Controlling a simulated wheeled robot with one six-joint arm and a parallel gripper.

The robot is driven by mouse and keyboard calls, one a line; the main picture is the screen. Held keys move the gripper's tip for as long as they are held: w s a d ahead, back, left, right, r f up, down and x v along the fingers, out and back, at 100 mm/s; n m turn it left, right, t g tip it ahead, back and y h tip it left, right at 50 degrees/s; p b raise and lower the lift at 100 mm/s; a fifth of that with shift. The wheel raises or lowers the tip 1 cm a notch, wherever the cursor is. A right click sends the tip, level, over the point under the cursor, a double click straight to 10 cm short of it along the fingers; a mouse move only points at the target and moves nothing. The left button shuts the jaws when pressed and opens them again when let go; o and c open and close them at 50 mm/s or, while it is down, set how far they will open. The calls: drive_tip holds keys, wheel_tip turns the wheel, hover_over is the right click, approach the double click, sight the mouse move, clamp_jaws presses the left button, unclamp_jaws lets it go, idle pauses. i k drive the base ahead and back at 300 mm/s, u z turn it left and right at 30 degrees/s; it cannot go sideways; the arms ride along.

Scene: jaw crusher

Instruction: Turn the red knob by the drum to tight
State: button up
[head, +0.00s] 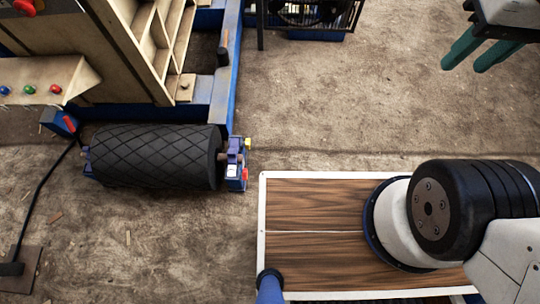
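The black drum (155,156) with a diamond-grooved surface lies on its side at left, below the machine frame. A small red part (245,174), which looks like the knob, sits on the blue bracket (233,181) at the drum's right end. It is too small for me to tell its setting. My gripper (465,66) is at the top right, far from the drum and the red part. Its two green fingers are apart, with nothing seen between them.
A yellow part (248,143) sits just above the red one. A blue box with a red lever (69,124) stands left of the drum, with a black cable. A panel (45,80) has coloured buttons. Bare floor (350,100) lies between gripper and drum.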

sight(244, 174)
drive_tip(key=z, duration=0.9)
drive_tip(key=k, duration=0.85)
drive_tip(key=u, duration=1.5)
drive_tip(key=i, duration=0.5)
